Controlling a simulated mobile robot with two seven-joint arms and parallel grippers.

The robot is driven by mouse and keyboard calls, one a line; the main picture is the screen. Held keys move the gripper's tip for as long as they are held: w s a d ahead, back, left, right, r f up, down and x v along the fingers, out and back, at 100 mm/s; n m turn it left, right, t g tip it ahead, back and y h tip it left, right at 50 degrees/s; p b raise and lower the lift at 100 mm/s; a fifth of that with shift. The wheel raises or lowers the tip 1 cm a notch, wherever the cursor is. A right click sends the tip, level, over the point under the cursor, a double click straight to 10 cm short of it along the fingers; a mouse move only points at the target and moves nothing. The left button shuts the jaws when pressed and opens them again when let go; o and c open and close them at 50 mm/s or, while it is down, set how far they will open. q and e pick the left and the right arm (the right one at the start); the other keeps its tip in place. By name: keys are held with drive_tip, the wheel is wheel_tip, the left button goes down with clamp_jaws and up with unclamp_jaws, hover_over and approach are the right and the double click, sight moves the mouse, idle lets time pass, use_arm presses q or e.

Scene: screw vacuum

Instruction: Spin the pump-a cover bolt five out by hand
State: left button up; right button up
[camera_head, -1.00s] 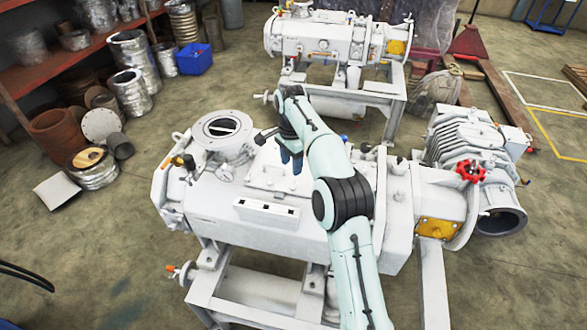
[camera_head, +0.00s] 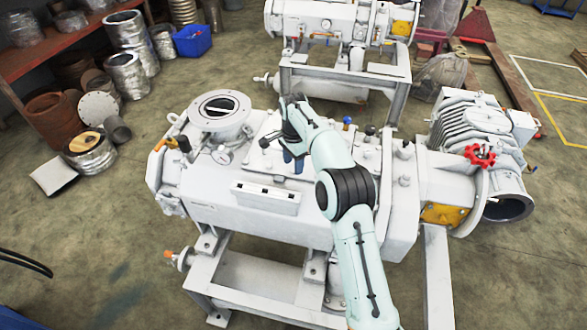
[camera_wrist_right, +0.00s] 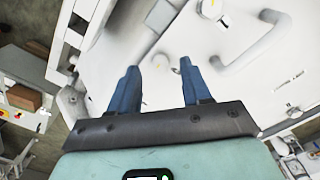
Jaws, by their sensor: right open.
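The near white pump (camera_head: 215,208) lies on a white frame, with a raised cover plate (camera_head: 262,160) on top. My right gripper (camera_head: 293,165) is over this cover, its blue fingers pointing down. I cannot tell which fastener is bolt five, and part of the cover is hidden behind my right arm. My left gripper is not in view.
Small knobs and a red handwheel (camera_head: 480,155) are to the right. A second white pump (camera_head: 345,25) stands behind. Shelves with metal parts are at the left.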

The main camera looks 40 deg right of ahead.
drive_tip(key=shift+f, duration=0.9)
drive_tip(key=shift+c, duration=0.3)
clamp_jaws()
